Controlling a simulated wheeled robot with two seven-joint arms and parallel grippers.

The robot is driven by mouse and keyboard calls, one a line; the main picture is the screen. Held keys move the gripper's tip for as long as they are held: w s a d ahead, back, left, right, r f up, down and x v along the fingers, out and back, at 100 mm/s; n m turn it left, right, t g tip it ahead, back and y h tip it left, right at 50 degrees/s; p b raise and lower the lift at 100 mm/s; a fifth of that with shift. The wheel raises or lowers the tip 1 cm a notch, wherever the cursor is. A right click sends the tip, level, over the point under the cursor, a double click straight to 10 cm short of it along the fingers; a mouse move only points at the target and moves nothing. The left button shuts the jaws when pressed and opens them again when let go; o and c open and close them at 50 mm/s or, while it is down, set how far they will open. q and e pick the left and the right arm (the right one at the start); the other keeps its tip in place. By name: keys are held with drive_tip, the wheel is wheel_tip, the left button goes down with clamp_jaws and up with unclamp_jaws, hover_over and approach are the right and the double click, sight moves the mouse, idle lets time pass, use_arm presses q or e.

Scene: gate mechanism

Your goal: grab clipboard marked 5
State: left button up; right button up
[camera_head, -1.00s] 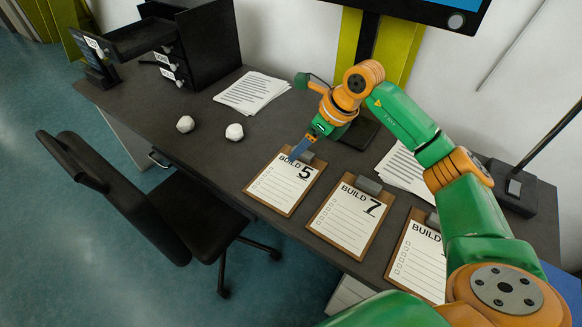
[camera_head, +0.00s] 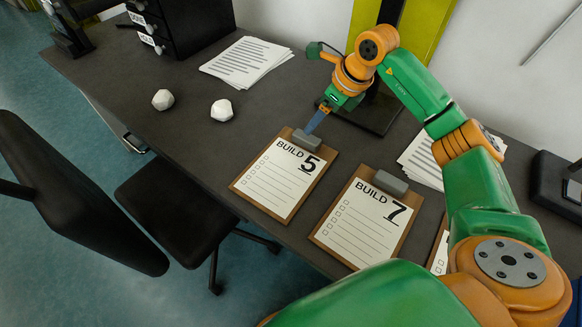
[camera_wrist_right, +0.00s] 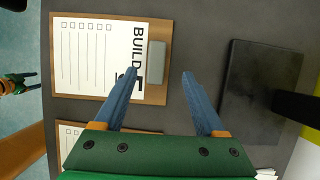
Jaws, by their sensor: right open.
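The clipboard marked 5 (camera_head: 280,180) lies flat on the dark desk, a brown board with a white "BUILD 5" sheet and grey clip. It also shows in the right wrist view (camera_wrist_right: 95,55). My right gripper (camera_head: 317,121) is open and empty, with blue fingers near the clip end. In the right wrist view the gripper (camera_wrist_right: 159,75) has one finger overlapping the sheet's heading and the other past the board's clip edge; the grey clip shows between them. Contact cannot be told. A small green part at that view's left edge may be my left gripper; its jaws are unclear.
The clipboard marked 7 (camera_head: 363,222) lies just to the right, with another partly hidden beyond it. Papers (camera_head: 246,62), two white lumps (camera_head: 221,110) and a monitor stand base (camera_head: 372,112) are on the desk. A black chair (camera_head: 170,205) stands in front.

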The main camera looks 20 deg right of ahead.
sight(309, 137)
drive_tip(key=x, duration=0.4)
drive_tip(key=p+x, duration=0.1)
drive_tip(key=x, duration=0.2)
drive_tip(key=shift+s+f, duration=0.15)
drive_tip(key=shift+s, duration=0.15)
clamp_jaws()
